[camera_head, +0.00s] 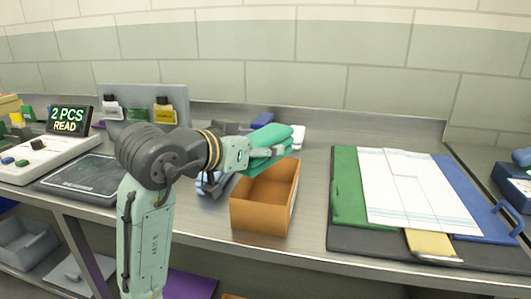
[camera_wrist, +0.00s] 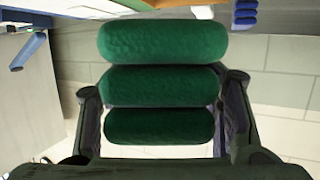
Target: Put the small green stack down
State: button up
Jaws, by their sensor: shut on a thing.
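The small green stack (camera_head: 269,139) is held up above the orange-brown open box (camera_head: 262,219) in the head view. In the wrist view the stack (camera_wrist: 160,88) shows as several rounded green rolls or folds lying one against another. My gripper (camera_wrist: 163,112) has a finger on each side of the stack and is shut on it. In the head view my gripper (camera_head: 262,152) reaches in from the left, tilted slightly upward. The stack is apart from the box. The part of the stack nearest my palm is hidden in the wrist view.
Grey and blue folded items (camera_head: 214,183) lie left of the box, partly hidden by my arm. A dark board with green and blue folders and white sheets (camera_head: 415,190) lies to the right. A scale (camera_head: 84,176) and a "2 PCS READ" display (camera_head: 69,120) stand left. Bare steel shows right of the box.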

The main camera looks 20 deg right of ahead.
jog(key=shift+w+d+f, duration=0.2)
jog(key=shift+w+d, duration=0.8)
jog(key=shift+w, duration=0.1)
notch_tip(320, 180, down, 3)
jog(key=shift+f+p, duration=0.15)
jog(key=shift+p, duration=0.3)
jog(key=shift+f+b, duration=0.4)
jog(key=shift+f, duration=0.25)
jog(key=o, duration=1.5)
jog(key=shift+c, duration=0.2)
jog(key=shift+r, duration=0.15)
